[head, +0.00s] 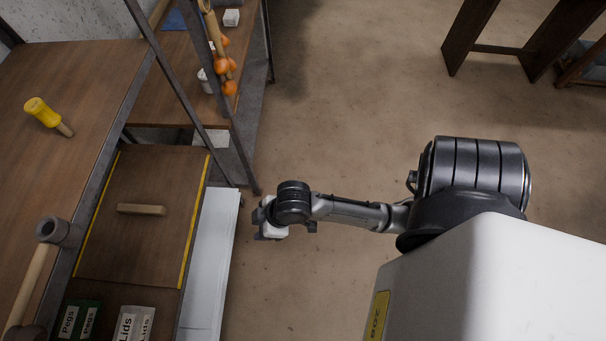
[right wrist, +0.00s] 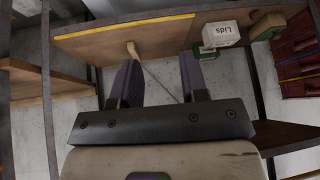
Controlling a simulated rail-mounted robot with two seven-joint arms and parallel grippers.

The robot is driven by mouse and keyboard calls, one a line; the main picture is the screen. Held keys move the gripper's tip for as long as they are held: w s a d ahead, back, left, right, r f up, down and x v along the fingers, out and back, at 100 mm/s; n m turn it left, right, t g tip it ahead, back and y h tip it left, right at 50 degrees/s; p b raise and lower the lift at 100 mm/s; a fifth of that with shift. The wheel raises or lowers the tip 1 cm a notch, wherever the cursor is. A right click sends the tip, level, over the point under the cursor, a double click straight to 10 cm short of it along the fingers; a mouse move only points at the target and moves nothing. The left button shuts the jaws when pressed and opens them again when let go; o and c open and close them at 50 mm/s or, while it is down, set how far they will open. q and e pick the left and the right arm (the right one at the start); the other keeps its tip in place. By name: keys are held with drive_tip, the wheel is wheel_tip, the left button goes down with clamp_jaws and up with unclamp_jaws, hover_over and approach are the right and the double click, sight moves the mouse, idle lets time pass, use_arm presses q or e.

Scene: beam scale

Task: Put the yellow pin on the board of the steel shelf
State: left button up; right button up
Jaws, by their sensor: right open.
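The yellow pin (head: 44,113), with a thick yellow head and a short wooden end, lies on the upper wooden board (head: 85,70) at the left of the head view. A lower board (head: 110,240) with yellow edge strips holds a plain wooden peg (head: 142,210). This lower board (right wrist: 90,42) and the peg (right wrist: 133,50) also show in the right wrist view. My right gripper (head: 268,222) is open and empty, to the right of the lower board and apart from it. Its two fingers show in the right wrist view (right wrist: 163,82). My left gripper is out of view.
A green Pegs box (head: 80,317) and a white Lids box (head: 136,322) stand at the lower board's near end. A grey-headed, wooden-handled tool (head: 33,280) is at the left edge. Dark steel posts (head: 185,90) rise between boards. Open floor (head: 320,120) lies right.

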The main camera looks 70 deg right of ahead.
drive_tip(key=s+d+f+m+g+h, duration=0.1)
drive_tip(key=s+d+m+g+h, duration=0.1)
drive_tip(key=s, duration=0.9)
drive_tip(key=shift+m+h, duration=0.3)
drive_tip(key=shift+h, duration=0.2)
drive_tip(key=shift+f, duration=0.1)
idle(0.5)
